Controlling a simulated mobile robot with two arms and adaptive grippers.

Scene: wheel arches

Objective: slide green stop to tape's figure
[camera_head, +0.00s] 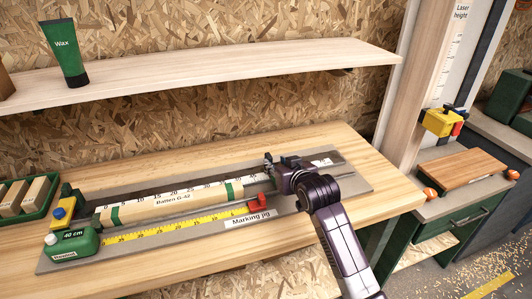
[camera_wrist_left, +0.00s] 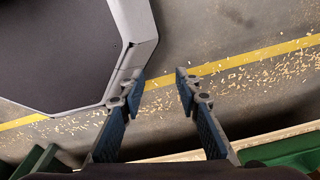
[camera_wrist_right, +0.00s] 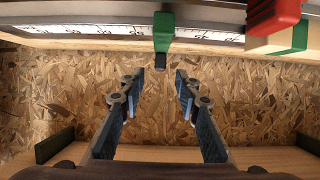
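The marking jig (camera_head: 300,206) lies on the bench with a numbered scale and a batten (camera_head: 170,203) labelled "Batten G-42". The green tape case (camera_head: 72,246) reads "40 cm", and its yellow tape (camera_head: 175,223) runs right along the jig. My right gripper (camera_head: 272,163) is at the jig's right part. In the right wrist view its fingers (camera_wrist_right: 161,80) are open and empty. A green stop (camera_wrist_right: 164,32) with a dark lower tip stands just beyond the gap between them, by the scale. My left gripper (camera_wrist_left: 160,82) is open and empty above the floor.
A red block (camera_wrist_right: 273,14) sits right of the green stop in the right wrist view. A shelf (camera_head: 210,70) with a green wax tube (camera_head: 64,52) hangs above the bench. A green tray (camera_head: 28,200) of wooden blocks stands at the left.

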